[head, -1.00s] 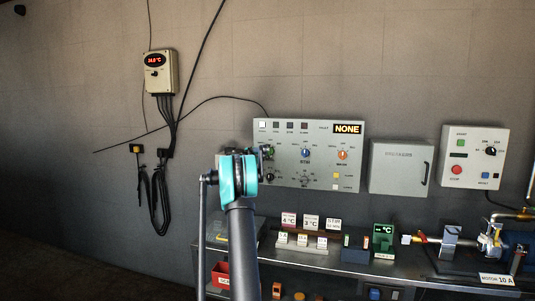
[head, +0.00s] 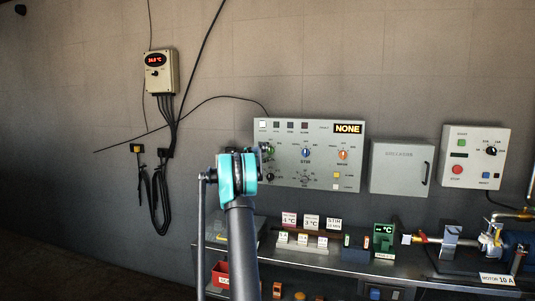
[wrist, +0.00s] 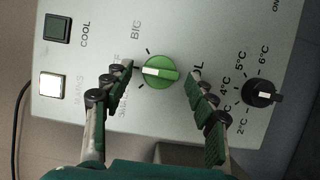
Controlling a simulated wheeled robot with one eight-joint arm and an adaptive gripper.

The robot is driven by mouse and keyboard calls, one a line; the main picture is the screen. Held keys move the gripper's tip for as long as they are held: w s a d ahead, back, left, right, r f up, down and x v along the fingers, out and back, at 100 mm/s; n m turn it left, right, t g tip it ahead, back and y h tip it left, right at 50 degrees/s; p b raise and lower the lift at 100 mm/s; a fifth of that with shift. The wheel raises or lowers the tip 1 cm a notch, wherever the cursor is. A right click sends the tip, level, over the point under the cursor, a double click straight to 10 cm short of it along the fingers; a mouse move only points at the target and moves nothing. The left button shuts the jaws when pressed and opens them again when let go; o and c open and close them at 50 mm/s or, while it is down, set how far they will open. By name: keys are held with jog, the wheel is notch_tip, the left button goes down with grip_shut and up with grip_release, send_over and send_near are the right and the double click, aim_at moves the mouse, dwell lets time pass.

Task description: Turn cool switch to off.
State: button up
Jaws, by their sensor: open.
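The green cool knob (wrist: 160,72) is on the grey control panel (wrist: 215,25). Its white bar lies nearly level in the wrist view, one end toward the partly covered position labels on the left. Part of its name label is hidden by the right finger, with "OL" showing. My gripper (wrist: 158,78) is open, with one finger on each side of the knob. I cannot tell whether either finger touches it. In the head view my gripper (head: 262,156) is at the left part of the panel (head: 318,127), and my arm hides part of that side.
A black temperature knob (wrist: 262,93) is close to the right finger. A lit white mains button (wrist: 54,87) and a dark cool lamp (wrist: 57,28) are at the left. A bench (head: 340,266) with small blocks and signs stands below the panel.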

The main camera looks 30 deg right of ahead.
jog(key=v, duration=1.1)
jog(key=s+a+f+m+y, duration=0.1)
jog(key=s+a+f+y, duration=0.4)
jog(key=s+a+f, duration=0.6)
jog(key=s+a+f+m+g+y, duration=0.1)
jog(key=s+a+f+y, duration=0.5)
jog(key=s+a+f, duration=0.5)
jog(key=s+a+f+m+y, duration=0.1)
jog(key=s+a+f+y, duration=0.5)
jog(key=s+a, duration=1.8)
jog(key=s+f, duration=0.3)
jog(key=f, duration=0.2)
jog(key=shift+s+f+m, duration=0.2)
jog(key=shift+f+m, duration=0.05)
jog(key=shift+m, duration=0.05)
jog(key=shift+d, duration=0.1)
